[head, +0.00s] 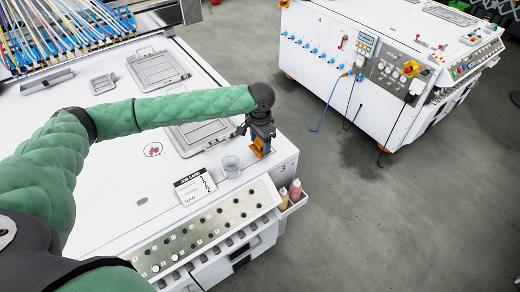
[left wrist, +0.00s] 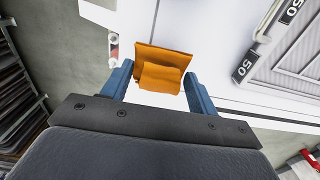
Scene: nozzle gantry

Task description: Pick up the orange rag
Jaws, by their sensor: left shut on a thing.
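The orange rag (left wrist: 160,70) is folded and sits between the two blue fingers of my left gripper (left wrist: 160,88) in the left wrist view. In the head view the left gripper (head: 261,142) points down near the right corner of the white machine top, with a bit of the orange rag (head: 259,149) showing between its fingers. The gripper is shut on the rag. I cannot tell whether the rag touches the surface below. My right gripper is in neither view.
A clear cup (head: 231,166) and a job card (head: 194,186) stand on the white machine top (head: 110,135) close to the left gripper. Bottles (head: 295,190) sit in a side holder below the corner. A second white machine (head: 340,45) stands across the open floor.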

